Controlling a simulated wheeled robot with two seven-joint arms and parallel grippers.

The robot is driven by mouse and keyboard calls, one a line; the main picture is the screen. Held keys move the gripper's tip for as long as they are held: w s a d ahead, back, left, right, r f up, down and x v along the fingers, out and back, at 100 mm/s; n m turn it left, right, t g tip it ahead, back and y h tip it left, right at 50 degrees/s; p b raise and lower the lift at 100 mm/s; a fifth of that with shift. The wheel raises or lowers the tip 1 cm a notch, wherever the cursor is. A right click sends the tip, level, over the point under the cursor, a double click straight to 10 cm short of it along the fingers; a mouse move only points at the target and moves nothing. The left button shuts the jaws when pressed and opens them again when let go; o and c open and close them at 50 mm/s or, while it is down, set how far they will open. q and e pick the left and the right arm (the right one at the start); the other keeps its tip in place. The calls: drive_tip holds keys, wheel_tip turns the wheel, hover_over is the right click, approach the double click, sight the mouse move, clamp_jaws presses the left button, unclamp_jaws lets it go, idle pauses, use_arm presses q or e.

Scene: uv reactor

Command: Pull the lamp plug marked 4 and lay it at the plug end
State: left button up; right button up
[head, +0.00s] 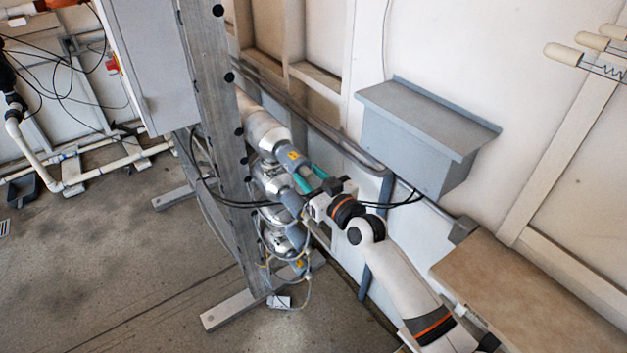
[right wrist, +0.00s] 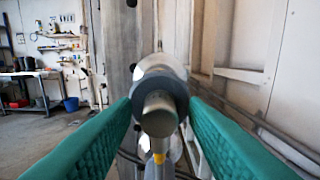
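Several silver lamp ends (head: 268,135) with grey plugs and yellow labels are stacked beside the steel post. The marks on the labels are too small to read, so I cannot tell which is 4. My right gripper (head: 308,177) has its teal fingers apart at the upper plugs (head: 294,160). In the right wrist view, a grey plug (right wrist: 159,113) with a dark collar lies straight ahead, between the fingertips (right wrist: 160,104). A gap shows on each side of its narrow end; contact with the collar cannot be told.
A perforated steel post (head: 222,130) stands close to the left of the plugs. A grey wall box (head: 415,135) and a blue-grey rail (head: 385,190) are to the right. Black cables (head: 405,200) pass near the gripper. A brown bench top (head: 520,295) is at lower right.

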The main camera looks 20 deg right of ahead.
sight(310, 177)
clamp_jaws()
drive_tip(key=shift+s, duration=0.15)
idle(0.4)
drive_tip(key=shift+p+v, duration=0.75)
drive_tip(key=shift+v, duration=0.55)
drive_tip(key=shift+p+v, duration=0.4)
drive_tip(key=shift+v, duration=0.8)
